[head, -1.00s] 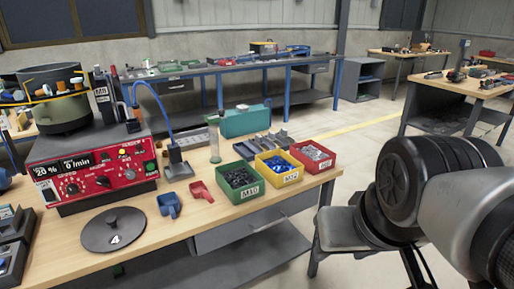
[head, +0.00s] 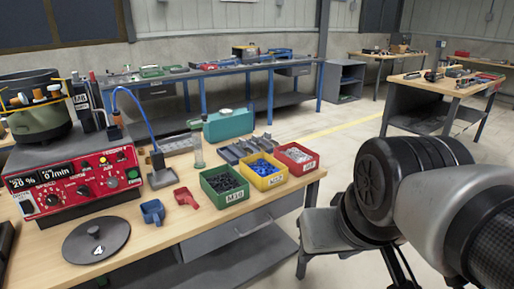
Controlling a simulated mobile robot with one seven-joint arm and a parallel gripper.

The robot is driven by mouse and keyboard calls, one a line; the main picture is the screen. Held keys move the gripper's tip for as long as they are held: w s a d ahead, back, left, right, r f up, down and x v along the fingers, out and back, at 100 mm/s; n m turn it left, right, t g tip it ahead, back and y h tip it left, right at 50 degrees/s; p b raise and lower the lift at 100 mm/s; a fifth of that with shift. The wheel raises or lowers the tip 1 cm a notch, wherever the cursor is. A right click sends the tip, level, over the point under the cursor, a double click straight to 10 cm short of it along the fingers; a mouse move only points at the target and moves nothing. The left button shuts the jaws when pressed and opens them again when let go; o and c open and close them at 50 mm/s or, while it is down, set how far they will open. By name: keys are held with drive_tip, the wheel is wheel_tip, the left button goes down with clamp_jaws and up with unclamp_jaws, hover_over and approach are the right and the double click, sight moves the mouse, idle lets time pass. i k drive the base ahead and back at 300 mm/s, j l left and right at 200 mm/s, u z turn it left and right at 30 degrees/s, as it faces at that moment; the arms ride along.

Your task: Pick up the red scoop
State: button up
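The small red scoop (head: 185,198) lies on the light wooden workbench (head: 150,252), between a blue scoop (head: 152,211) on its left and the green bin on its right. My arm shows at the right side of the head view, away from the bench top. My gripper is not visible in this view.
Green (head: 224,187), yellow (head: 262,171) and red (head: 296,158) bins of small parts stand right of the scoops. A red control box (head: 75,180) with a bowl feeder (head: 38,105) is at left. A clear tube (head: 198,147) stands behind.

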sight(183, 196)
drive_tip(key=u, duration=1.75)
drive_tip(key=z, duration=0.95)
drive_tip(key=i+z, duration=0.35)
drive_tip(key=i, duration=0.6)
